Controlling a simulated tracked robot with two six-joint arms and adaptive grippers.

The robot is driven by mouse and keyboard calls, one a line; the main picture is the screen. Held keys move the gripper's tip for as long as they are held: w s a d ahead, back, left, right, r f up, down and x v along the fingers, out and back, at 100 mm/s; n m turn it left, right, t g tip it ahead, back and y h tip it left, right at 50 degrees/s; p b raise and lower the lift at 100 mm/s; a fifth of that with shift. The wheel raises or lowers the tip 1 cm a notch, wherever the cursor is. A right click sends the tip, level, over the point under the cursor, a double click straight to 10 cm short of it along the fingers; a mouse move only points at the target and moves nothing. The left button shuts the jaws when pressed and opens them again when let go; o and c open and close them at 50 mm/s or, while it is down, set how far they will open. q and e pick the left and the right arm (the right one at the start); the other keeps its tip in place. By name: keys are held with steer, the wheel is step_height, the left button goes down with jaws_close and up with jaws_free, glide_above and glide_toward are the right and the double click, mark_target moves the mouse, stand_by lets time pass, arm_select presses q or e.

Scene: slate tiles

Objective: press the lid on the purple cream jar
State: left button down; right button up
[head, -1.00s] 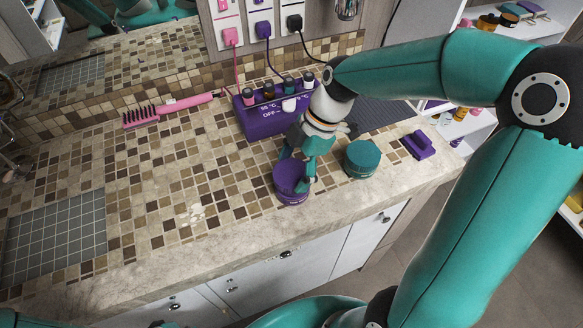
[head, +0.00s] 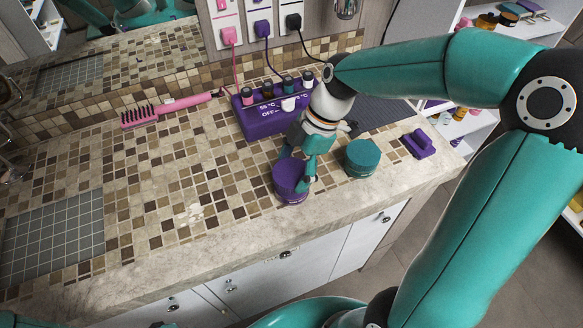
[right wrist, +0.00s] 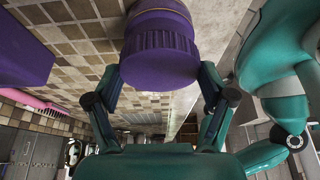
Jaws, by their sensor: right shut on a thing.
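The purple cream jar (head: 291,197) stands upright near the counter's front edge. Its round purple lid (right wrist: 160,62), with a ribbed side, sits on top of the jar in the right wrist view, where the jar body (right wrist: 158,12) shows beyond it. The two look in line and touching, but I cannot tell whether the lid is fully seated. My right gripper (head: 296,172) is shut on the lid, one finger on each side. In the head view its fingers partly cover the lid and jar. My left gripper is not in view.
A teal jar (head: 361,158) stands just right of the purple one. Behind is a purple heater box (head: 262,122) with small bottles. A purple block (head: 419,144) lies farther right and a pink brush (head: 165,108) at back left. The counter's left middle is clear.

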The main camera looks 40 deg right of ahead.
steer(key=shift+f+b, duration=0.15)
steer(key=shift+b, duration=0.45)
stand_by(1.2)
stand_by(0.4)
steer(key=o, duration=0.7)
steer(key=shift+o, duration=0.2)
steer(key=shift+s+r+p, duration=0.1)
steer(key=shift+r+p, duration=2.25)
steer(key=shift+r, duration=1.2)
jaws_close()
